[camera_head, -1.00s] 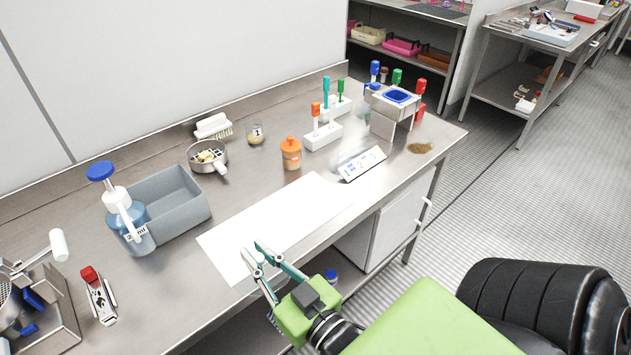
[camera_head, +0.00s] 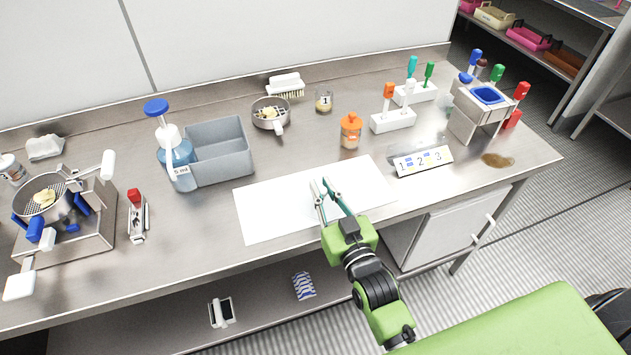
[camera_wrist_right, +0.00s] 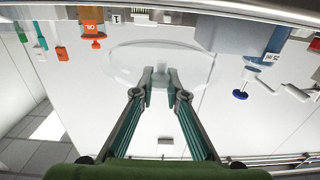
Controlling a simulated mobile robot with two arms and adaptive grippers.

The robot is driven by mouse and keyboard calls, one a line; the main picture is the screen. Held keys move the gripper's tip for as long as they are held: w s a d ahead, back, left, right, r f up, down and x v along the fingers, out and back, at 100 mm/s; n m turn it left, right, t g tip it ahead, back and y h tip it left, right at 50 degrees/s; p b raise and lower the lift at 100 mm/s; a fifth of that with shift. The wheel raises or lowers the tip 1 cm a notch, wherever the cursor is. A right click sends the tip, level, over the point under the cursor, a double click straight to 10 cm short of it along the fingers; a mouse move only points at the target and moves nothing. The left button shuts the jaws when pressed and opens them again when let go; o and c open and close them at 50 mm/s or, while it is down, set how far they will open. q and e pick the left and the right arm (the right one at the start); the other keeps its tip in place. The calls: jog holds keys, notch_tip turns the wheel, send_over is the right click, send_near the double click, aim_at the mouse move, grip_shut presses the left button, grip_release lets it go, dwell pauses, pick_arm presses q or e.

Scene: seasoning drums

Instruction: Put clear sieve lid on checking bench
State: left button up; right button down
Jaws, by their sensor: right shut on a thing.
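My right gripper (camera_head: 326,186) is over the white mat (camera_head: 262,208) at the front of the long steel bench (camera_head: 215,255). In the right wrist view its fingers (camera_wrist_right: 160,78) are shut on the clear sieve lid (camera_wrist_right: 128,62), a see-through round disc. In the head view the lid can hardly be made out against the mat. I cannot tell whether the lid touches the mat. No label shows which bench is the checking bench. My left gripper is not in view.
A grey bin (camera_head: 222,163), blue-topped pump bottle (camera_head: 175,148), sieve pan (camera_head: 270,113) and orange-capped jar (camera_head: 350,132) stand behind the mat. A numbered strip (camera_head: 423,161) lies to its right. A sieve machine (camera_head: 85,235) stands at left. The mat's left part is bare.

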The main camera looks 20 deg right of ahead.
jog(key=w, duration=0.1)
jog(key=w+f, duration=0.1)
jog(key=w, duration=0.1)
jog(key=shift+f, duration=0.25)
jog(key=shift+w+a+f, duration=0.1)
jog(key=shift+w+f, duration=0.95)
jog(key=shift+w, duration=0.2)
jog(key=shift+s, duration=0.1)
jog(key=shift+f, duration=0.15)
jog(key=c, duration=2)
grip_release()
